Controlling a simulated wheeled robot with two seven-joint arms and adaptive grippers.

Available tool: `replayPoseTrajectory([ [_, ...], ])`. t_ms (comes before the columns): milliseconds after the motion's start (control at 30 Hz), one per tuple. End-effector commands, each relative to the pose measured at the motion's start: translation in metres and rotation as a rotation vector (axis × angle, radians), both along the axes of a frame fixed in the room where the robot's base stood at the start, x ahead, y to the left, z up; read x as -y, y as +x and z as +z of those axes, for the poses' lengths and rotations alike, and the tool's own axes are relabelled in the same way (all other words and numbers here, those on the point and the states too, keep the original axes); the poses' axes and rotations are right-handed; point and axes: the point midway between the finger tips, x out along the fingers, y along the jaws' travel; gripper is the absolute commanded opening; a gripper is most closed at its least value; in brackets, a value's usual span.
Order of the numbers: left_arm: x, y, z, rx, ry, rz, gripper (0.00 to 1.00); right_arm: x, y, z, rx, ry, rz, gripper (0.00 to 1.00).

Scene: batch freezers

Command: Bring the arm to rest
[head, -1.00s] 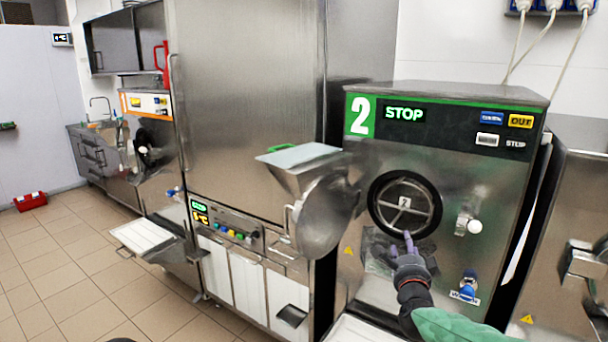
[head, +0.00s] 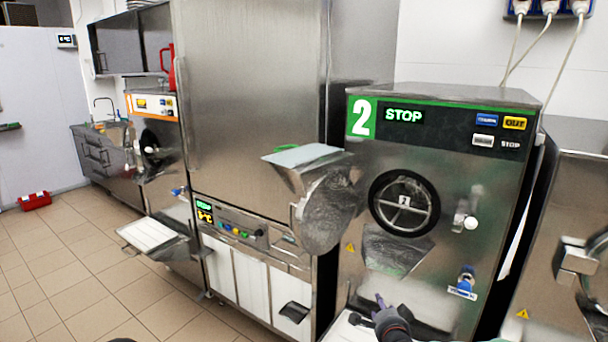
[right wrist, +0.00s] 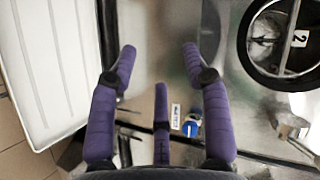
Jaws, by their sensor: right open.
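My right gripper (head: 379,302) shows at the bottom of the head view, low in front of freezer number 2 (head: 350,270). In the right wrist view, the purple fingers of my right gripper (right wrist: 155,65) are spread apart with nothing between them. The freezer's round hatch with its spoked black ring (head: 404,203) is above the gripper, and the hatch also shows at the upper right of the wrist view (right wrist: 250,45). The gripper is apart from the hatch. My left gripper is out of view.
A white tray (right wrist: 45,60) lies left of the fingers in the wrist view. A blue-handled tap (head: 466,281) and a white-knobbed lever (head: 465,215) stick out of the freezer front. A steel hopper (head: 305,170) juts out at left. Open tiled floor (head: 90,270) lies further left.

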Motion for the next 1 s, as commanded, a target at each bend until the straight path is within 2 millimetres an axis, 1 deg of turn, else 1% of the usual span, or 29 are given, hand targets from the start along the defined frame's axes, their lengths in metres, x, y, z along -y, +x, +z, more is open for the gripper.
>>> replayPoseTrajectory([
  [33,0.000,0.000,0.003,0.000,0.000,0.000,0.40,-0.008,-0.010,-0.032,-0.071,-0.034,0.041,0.48],
  [67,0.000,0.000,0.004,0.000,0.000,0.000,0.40,-0.012,-0.016,-0.049,-0.110,-0.058,0.067,0.48],
  [100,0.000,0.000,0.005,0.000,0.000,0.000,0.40,-0.017,-0.026,-0.073,-0.165,-0.089,0.105,0.48],
  [167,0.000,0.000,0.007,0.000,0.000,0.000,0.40,-0.026,-0.043,-0.108,-0.245,-0.131,0.167,0.48],
  [200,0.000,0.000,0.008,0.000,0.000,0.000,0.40,-0.032,-0.056,-0.130,-0.296,-0.158,0.210,0.48],
  [267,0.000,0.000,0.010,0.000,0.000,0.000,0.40,-0.041,-0.079,-0.162,-0.373,-0.195,0.278,0.48],
  [300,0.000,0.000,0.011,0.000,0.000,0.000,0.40,-0.047,-0.095,-0.182,-0.422,-0.218,0.327,0.48],
  [367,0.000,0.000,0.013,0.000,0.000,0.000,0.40,-0.055,-0.121,-0.210,-0.493,-0.247,0.401,0.48],
  [400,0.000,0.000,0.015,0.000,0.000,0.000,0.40,-0.061,-0.140,-0.227,-0.540,-0.264,0.454,0.48],
  [467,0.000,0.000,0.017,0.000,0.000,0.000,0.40,-0.070,-0.169,-0.251,-0.606,-0.287,0.535,0.48],
  [500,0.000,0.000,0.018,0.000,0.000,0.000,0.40,-0.076,-0.191,-0.265,-0.650,-0.299,0.592,0.48],
  [567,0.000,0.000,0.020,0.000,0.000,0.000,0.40,-0.084,-0.223,-0.284,-0.710,-0.312,0.678,0.48],
  [600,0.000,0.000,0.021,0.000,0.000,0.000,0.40,-0.090,-0.245,-0.295,-0.748,-0.318,0.737,0.48],
  [633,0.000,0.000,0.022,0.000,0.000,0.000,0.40,-0.094,-0.262,-0.302,-0.774,-0.320,0.778,0.48],
  [667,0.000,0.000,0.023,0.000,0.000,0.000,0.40,-0.098,-0.277,-0.308,-0.795,-0.323,0.820,0.48],
  [700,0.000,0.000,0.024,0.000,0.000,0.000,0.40,-0.102,-0.296,-0.314,-0.824,-0.324,0.872,0.48],
  [800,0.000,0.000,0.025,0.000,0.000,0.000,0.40,-0.112,-0.336,-0.324,-0.872,-0.322,0.979,0.48],
  [900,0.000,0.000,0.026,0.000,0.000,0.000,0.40,-0.117,-0.361,-0.329,-0.899,-0.317,1.048,0.48],
  [1000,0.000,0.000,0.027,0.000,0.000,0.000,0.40,-0.120,-0.372,-0.330,-0.910,-0.315,1.080,0.48],
])
